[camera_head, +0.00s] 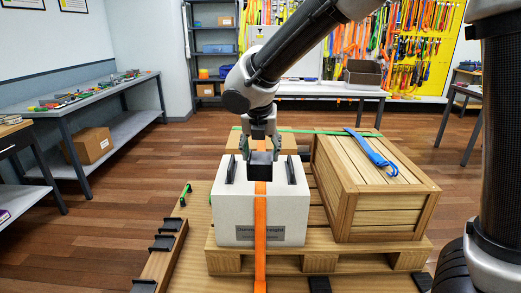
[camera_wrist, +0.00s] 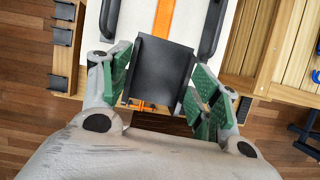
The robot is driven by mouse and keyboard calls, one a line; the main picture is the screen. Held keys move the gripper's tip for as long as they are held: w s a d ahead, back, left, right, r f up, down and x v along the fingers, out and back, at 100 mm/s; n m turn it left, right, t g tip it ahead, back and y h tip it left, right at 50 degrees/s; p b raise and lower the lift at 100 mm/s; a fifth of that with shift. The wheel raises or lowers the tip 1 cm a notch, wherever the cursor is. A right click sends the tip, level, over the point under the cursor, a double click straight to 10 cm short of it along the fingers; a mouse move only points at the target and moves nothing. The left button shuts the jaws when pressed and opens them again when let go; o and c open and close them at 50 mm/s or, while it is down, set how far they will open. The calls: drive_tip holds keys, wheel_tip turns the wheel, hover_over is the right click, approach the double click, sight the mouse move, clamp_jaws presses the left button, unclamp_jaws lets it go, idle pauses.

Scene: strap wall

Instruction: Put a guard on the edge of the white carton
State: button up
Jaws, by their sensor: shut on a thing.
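The white carton (camera_head: 232,212) stands on a wooden pallet (camera_head: 338,262). An orange strap (camera_head: 260,228) runs over its top and down its front; the strap also shows in the wrist view (camera_wrist: 163,18). My gripper (camera_head: 260,146) points down above the carton's top. It is shut on a black guard (camera_head: 261,170), whose broad face shows between the green finger pads in the wrist view (camera_wrist: 159,72). The guard lines up with the strap and hides part of it. I cannot tell whether it touches the carton. Two black bars (camera_head: 231,169) (camera_head: 291,170) lie on the carton's top, either side of the strap.
A slatted wooden crate (camera_head: 385,212) with a blue strap (camera_head: 370,150) stands close on the right. A brown box (camera_head: 225,141) is behind the carton. Several black guards (camera_head: 161,243) sit along a wooden beam at left. A green strap (camera_head: 320,131) crosses behind.

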drive_tip(key=shift+f+n, duration=0.3)
drive_tip(key=shift+w+f, duration=0.2)
drive_tip(key=shift+f, duration=4.85)
drive_tip(key=shift+w, duration=0.25)
drive_tip(key=o, duration=1.1)
